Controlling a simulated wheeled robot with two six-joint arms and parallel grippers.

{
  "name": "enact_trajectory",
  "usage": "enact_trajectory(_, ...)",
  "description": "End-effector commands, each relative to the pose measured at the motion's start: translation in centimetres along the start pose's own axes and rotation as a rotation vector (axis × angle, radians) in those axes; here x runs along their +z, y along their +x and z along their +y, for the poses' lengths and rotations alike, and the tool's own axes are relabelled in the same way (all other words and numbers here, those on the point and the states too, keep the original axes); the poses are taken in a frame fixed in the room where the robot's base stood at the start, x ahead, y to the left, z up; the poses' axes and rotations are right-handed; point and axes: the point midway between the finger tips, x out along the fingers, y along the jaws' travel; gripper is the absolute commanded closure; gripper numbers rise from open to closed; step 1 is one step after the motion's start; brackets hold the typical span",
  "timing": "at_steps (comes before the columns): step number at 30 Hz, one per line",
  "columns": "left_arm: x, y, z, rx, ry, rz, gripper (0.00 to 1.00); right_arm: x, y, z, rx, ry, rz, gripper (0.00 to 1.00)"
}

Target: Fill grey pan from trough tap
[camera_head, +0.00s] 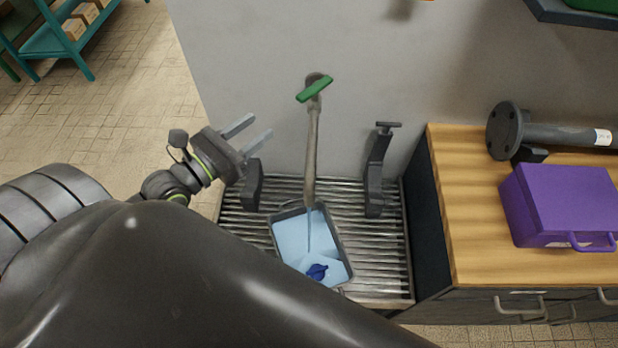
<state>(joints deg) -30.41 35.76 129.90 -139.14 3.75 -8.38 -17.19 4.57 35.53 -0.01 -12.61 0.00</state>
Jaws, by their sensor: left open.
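The grey pan (335,236) sits on the slatted trough (385,260) under the tap (311,150). The tap has a long pipe and a green bar handle (314,89), which lies slanted at its top. A thin blue stream runs from the spout into the pan, and light blue water (290,238) covers much of its inside. A small dark blue item (317,271) shows near the pan's front end. My left gripper (253,130) is open and empty, left of the tap and apart from the handle. My right gripper is not in view.
Dark brackets stand on either side of the tap, one at left (252,186) and one at right (377,170). A wooden counter (470,220) at right holds a purple case (562,203) and a flanged pipe (560,134). A grey wall is behind. My dark arm covers the lower left.

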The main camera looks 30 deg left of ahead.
Motion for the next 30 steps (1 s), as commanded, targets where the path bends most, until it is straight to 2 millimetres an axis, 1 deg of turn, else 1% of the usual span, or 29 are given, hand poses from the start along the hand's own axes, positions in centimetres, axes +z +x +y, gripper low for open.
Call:
enact_trajectory(12,0.00,0.00,-0.01,0.000,-0.005,0.000,0.58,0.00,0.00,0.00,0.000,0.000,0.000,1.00)
enact_trajectory(16,0.05,0.00,-0.07,-0.004,-0.070,-0.004,0.58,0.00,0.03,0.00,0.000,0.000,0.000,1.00)
enact_trajectory(20,0.18,0.00,-0.21,-0.012,-0.232,-0.012,0.58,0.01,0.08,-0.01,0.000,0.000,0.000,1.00)
enact_trajectory(30,0.67,0.00,-0.31,-0.033,-0.776,-0.039,0.58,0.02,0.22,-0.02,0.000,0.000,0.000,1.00)
